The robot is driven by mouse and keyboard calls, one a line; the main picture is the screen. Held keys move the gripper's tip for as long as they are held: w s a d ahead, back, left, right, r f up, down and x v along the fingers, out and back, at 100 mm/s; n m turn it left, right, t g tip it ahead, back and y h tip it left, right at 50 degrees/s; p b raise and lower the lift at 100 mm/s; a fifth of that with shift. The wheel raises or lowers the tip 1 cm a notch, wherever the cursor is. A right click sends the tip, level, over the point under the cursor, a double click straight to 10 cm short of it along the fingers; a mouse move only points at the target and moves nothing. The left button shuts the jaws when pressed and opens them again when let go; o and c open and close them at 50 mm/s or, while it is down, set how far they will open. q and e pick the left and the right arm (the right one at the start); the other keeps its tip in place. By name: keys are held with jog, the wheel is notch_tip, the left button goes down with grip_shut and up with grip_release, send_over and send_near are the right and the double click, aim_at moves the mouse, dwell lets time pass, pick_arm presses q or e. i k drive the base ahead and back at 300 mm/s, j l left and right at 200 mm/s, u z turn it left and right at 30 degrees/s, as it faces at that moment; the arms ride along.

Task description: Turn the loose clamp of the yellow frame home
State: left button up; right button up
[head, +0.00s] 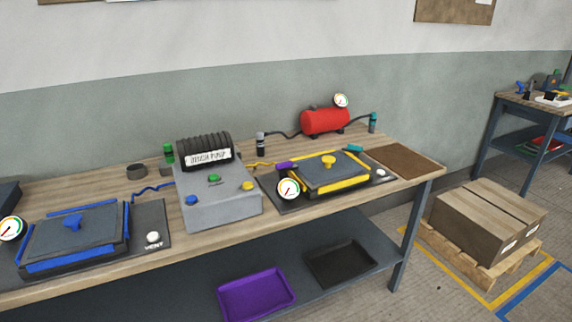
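The yellow frame (349,184) belongs to a dark flat mould on the bench, right of the grey pump. A yellow knob (328,161) stands in the middle of its dark lid (342,174). Yellow bars run along its edges. A round gauge (289,188) stands at its front left corner and a white vent knob (381,172) is at its right. A purple piece (286,165) and a teal piece (354,148) lie at its far side. Which clamp is loose is too small to tell. Neither of my grippers is in view.
The grey pump (218,206) with coloured buttons stands left of the yellow frame. A blue-framed mould (75,262) is further left. A red tank (325,121) stands behind. A brown mat (403,160) lies at the bench's right end. Purple (257,293) and black trays are on the lower shelf.

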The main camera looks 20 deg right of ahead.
aim_at(356, 149)
jog(key=z, duration=0.25)
jog(key=i+l+z, duration=0.1)
jog(key=z, duration=0.25)
jog(key=i+l+z, duration=0.2)
jog(key=z, duration=0.2)
jog(key=i+l+z, duration=0.15)
jog(key=z, duration=0.2)
